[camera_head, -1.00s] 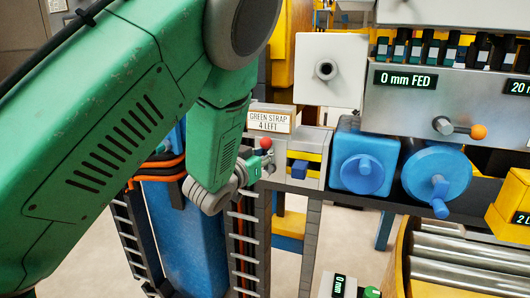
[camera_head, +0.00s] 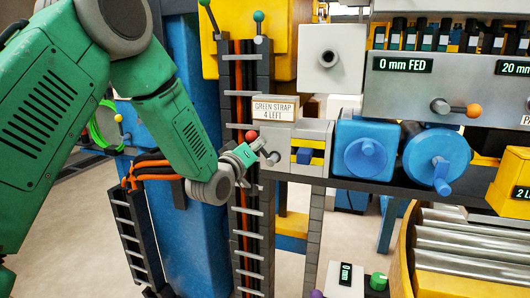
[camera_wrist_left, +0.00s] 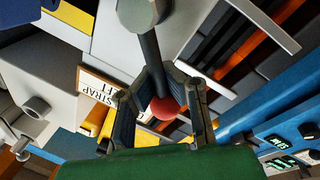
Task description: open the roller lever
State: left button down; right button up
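The roller lever is a dark rod with a red ball knob (camera_head: 252,135) on a small grey unit (camera_head: 290,138) with blue and yellow parts. In the head view it leans up and left from its pivot. My left gripper (camera_head: 244,154) is at the lever from the left. In the left wrist view the red ball (camera_wrist_left: 165,108) lies between the fingers of my left gripper (camera_wrist_left: 160,78). The fingertips close in on both sides of the rod, which runs up to a round grey pivot (camera_wrist_left: 139,12). The exact contact is hard to see. My right gripper is not in view.
A "GREEN STRAP 4 LEFT" sign (camera_head: 275,108) stands above the grey unit. Blue knobs (camera_head: 364,155) sit to its right. A dark ladder-like rail (camera_head: 245,200) stands below and behind my gripper. Metal rollers (camera_head: 465,245) lie at lower right.

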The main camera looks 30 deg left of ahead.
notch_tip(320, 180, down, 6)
jog(key=b, duration=0.5)
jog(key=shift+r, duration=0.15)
pick_arm(q)
jog(key=shift+s+a+f+n+y+b, duration=0.1)
jog(key=shift+a+f+n+y+b, duration=0.45)
jog(key=shift+n, duration=1.05)
jog(key=shift+s+a+f+n+y+b, duration=0.1)
jog(key=shift+a+f+n+y+b, duration=0.4)
jog(key=shift+n, duration=1.1)
jog(key=shift+s+a+f+n+y+b, duration=0.1)
jog(key=shift+a+f+n+y+b, duration=0.2)
jog(key=shift+f+n, duration=0.9)
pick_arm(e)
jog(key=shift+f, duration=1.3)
pick_arm(q)
jog(key=shift+r+n, duration=0.35)
jog(key=shift+n, duration=0.05)
